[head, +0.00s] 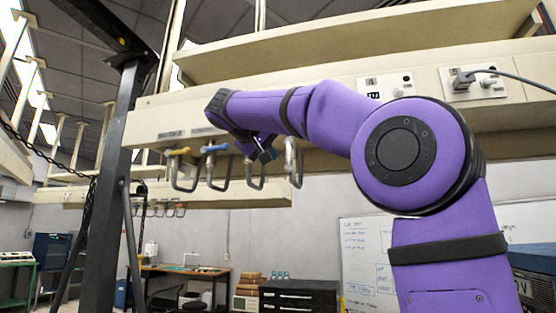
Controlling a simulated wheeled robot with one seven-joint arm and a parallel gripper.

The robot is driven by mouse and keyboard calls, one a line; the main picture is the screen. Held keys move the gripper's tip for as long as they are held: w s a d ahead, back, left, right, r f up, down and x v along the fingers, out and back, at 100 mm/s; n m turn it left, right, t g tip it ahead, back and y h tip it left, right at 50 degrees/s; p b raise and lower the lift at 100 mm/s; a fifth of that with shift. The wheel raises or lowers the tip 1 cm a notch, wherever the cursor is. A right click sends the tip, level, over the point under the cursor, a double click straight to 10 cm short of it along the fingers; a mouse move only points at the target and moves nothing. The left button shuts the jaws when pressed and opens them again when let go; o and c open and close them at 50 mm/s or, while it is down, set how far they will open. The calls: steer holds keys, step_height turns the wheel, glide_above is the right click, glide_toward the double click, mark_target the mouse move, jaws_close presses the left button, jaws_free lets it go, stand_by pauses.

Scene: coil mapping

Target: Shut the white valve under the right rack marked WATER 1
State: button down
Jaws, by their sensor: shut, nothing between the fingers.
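A row of valves with bent outlet pipes hangs under the cream rack (330,98). From the left they are a yellow-handled valve (177,152), a blue-handled valve (214,148), one whose handle is hidden behind my wrist, its pipe (254,184) showing below, and a white or pale grey valve (291,150) at the right. My gripper (267,154) is small and dark in the head view, shut and empty, between the blue valve and the pale one. I cannot tell whether it touches a valve. Labels above the valves are too small to read; my arm covers part of that strip.
A dark steel post (122,150) stands left of the valves. Outlets and a plugged grey cable (510,76) are on the rack at right. A whiteboard (366,250), a wooden bench (185,271) and a dark cabinet (298,296) stand behind. Open air lies below the valves.

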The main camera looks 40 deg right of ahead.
mark_target(290, 163)
steer(key=shift+s+d+f, duration=0.55)
steer(key=shift+d+f, duration=0.3)
steer(key=shift+s+d+f+n+h, duration=0.15)
steer(key=shift+s+n+h, duration=0.15)
steer(key=shift+n, duration=0.2)
steer(key=shift+s+d+n+h, duration=0.25)
steer(key=shift+s+n+h, duration=0.05)
steer(key=shift+n, duration=0.3)
steer(key=s+d+r+n+t+h, duration=0.2)
steer(key=s+d+r+n+h, duration=0.2)
steer(key=n, duration=0.9)
steer(key=shift+s+h, duration=0.4)
steer(key=shift+h, duration=0.3)
steer(key=shift+r, duration=0.15)
